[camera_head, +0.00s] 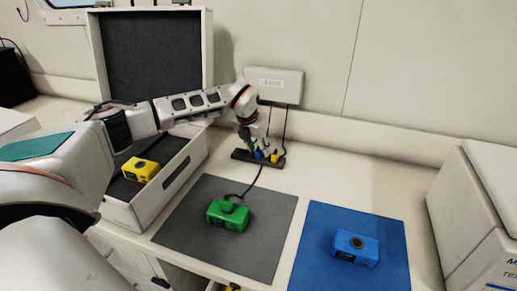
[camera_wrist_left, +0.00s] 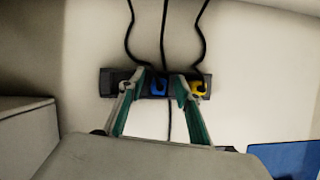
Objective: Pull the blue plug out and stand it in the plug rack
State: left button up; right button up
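The blue plug (camera_wrist_left: 158,88) sits in the black socket strip (camera_wrist_left: 108,83), with a dark cable on it. It also shows small in the head view (camera_head: 259,155). My left gripper (camera_wrist_left: 157,80) points down at the strip, one finger on each side of the blue plug. Gaps show between the fingers and the plug, so it is open. In the head view the left gripper (camera_head: 254,147) partly hides the strip (camera_head: 240,155). The yellow plug (camera_wrist_left: 198,88) sits right of the right finger. I cannot make out a plug rack. My right gripper is not in view.
A green device (camera_head: 228,214) stands on the grey mat (camera_head: 272,246), a blue device (camera_head: 354,248) on the blue mat (camera_head: 318,225). A yellow device (camera_head: 140,169) lies in the open case (camera_head: 170,180). A wall box (camera_head: 274,85) hangs behind the strip; a white machine (camera_head: 470,215) stands right.

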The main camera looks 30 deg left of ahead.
pick_arm(q)
jog(key=v, duration=1.1)
jog(key=shift+s+r, duration=0.15)
jog(key=shift+r, duration=0.25)
